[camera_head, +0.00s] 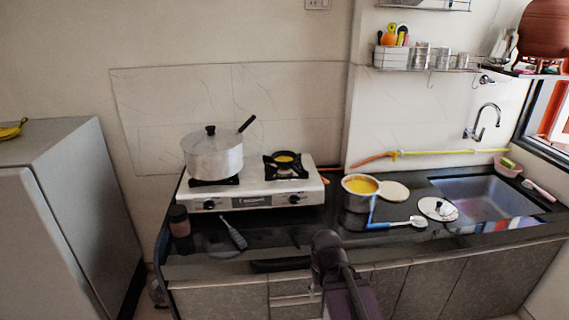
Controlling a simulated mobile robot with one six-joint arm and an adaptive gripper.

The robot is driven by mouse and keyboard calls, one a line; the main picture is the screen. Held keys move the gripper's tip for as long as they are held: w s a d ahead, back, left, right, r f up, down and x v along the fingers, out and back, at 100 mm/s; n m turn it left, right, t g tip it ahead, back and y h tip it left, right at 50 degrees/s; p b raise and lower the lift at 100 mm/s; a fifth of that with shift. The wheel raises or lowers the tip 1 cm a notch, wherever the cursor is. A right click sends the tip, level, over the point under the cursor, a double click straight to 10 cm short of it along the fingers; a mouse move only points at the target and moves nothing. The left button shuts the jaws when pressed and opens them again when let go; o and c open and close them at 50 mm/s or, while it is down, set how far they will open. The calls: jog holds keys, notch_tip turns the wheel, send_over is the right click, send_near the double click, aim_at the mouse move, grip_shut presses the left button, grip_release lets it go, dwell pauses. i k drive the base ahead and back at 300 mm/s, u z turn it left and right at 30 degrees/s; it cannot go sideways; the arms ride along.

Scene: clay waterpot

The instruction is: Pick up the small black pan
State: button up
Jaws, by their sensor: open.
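On the right burner of the white stove (253,201) sits a small dark round shape with yellow in its middle (284,158). My dark arm (328,250) rises from the bottom centre, in front of the counter edge and well apart from the stove. No gripper fingers can be made out.
A lidded silver pot (212,156) stands on the left burner, its dark handle pointing up right. A pot with yellow contents (360,187), a blue-handled brush (397,224) and a sink (485,197) lie right. A dark utensil (233,233) and a dark jar (180,222) are in front-left.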

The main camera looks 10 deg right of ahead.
aim_at(283, 158)
jog(key=z, duration=0.05)
jog(key=i, duration=0.9)
jog(key=u, duration=0.05)
